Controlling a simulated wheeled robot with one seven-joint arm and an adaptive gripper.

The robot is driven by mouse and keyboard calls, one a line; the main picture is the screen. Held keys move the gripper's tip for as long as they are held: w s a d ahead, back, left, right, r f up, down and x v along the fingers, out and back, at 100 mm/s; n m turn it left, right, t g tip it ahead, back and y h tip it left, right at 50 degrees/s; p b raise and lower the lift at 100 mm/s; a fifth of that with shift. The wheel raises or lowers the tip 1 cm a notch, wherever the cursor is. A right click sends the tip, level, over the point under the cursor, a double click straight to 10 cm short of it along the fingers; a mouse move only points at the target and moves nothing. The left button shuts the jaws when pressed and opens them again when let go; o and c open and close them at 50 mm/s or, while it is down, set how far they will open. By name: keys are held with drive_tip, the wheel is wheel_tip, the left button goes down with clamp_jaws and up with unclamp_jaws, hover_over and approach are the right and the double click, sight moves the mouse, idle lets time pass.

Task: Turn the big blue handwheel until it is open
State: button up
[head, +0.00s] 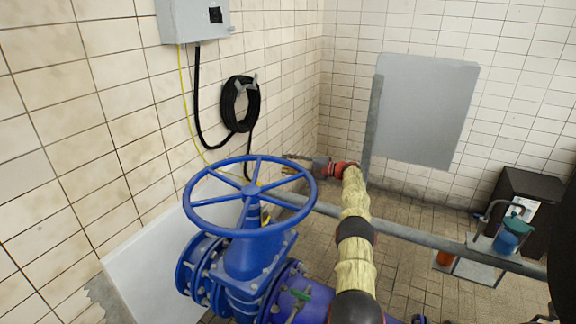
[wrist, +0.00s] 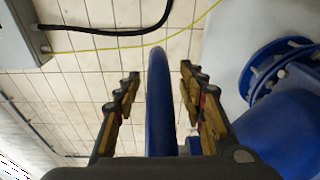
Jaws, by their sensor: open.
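The big blue handwheel (head: 250,195) sits level on top of a blue valve (head: 247,250), with several spokes meeting at its hub. My gripper (head: 288,163) is at the far right part of its rim, with its fingers pointing left. In the wrist view, my gripper (wrist: 160,78) is open, with one finger on each side of the picture. The blue rim of the handwheel (wrist: 158,110) shows between the fingers with a gap on both sides. I cannot tell how deep the rim sits between them. How far the wheel is turned does not show.
A tiled wall with a grey box (head: 190,20) and a coiled black hose (head: 240,104) stands behind the wheel. A grey pipe rail (head: 430,240) runs to the right. A grey panel (head: 425,110) stands behind my arm. The space above the wheel is clear.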

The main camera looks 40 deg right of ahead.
drive_tip(key=v, duration=1.1)
drive_tip(key=shift+s+d, duration=0.2)
drive_tip(key=shift+s, duration=0.15)
drive_tip(key=shift+c, duration=0.9)
